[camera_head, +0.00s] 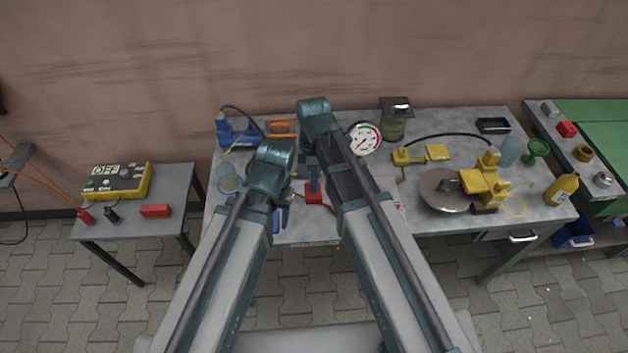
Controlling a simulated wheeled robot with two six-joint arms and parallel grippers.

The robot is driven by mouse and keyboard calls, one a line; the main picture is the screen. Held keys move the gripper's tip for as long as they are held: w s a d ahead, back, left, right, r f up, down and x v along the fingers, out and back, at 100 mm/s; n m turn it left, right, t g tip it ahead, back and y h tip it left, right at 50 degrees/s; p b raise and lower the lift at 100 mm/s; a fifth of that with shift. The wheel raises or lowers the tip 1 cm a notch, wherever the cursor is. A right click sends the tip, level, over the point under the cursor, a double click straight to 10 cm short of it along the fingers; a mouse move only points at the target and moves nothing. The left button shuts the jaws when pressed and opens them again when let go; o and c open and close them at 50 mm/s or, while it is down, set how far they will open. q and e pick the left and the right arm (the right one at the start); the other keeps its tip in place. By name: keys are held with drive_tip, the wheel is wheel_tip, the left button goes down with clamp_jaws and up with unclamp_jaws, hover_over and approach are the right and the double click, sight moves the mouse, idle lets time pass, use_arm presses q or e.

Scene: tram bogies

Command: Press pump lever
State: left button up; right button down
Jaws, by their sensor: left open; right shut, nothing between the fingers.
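My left gripper (280,218) points down over the front left of the grey workbench (300,236); its fingers look apart and empty. My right gripper (313,182) is shut, with nothing seen between its fingers, and appears just above a small red object (318,195); I cannot tell whether they touch. A yellow unit with a flat plate (437,152) lies on the right half of the bench, with a black hose to a yellow device (483,182). A blue device (236,132) with a black hose stands at the back left. I cannot tell which part is the pump lever; my arms hide the bench's middle.
A round gauge (365,138) stands beside my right arm. A dark-topped can (395,120) is at the back. A metal disc (444,190) and a yellow bottle (562,189) are to the right. A small table (180,186) at left holds a yellow box (117,182).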

sight(315, 201)
idle(0.3)
drive_tip(key=f+t+b, duration=0.1)
drive_tip(key=f+b, duration=0.1)
drive_tip(key=s+f+t+b, duration=0.1)
drive_tip(key=f+b, duration=0.3)
drive_tip(key=shift+s+f+t, duration=0.1)
drive_tip(key=shift+s+t, duration=0.3)
drive_tip(key=f+b, duration=0.4)
drive_tip(key=shift+w+f, duration=0.2)
drive_tip(key=shift+w, duration=0.1)
drive_tip(key=shift+s+f+b, duration=0.2)
drive_tip(key=shift+s+b, duration=0.05)
drive_tip(key=shift+b, duration=0.35)
drive_tip(key=shift+f, duration=0.1)
drive_tip(key=shift+s+a, duration=0.1)
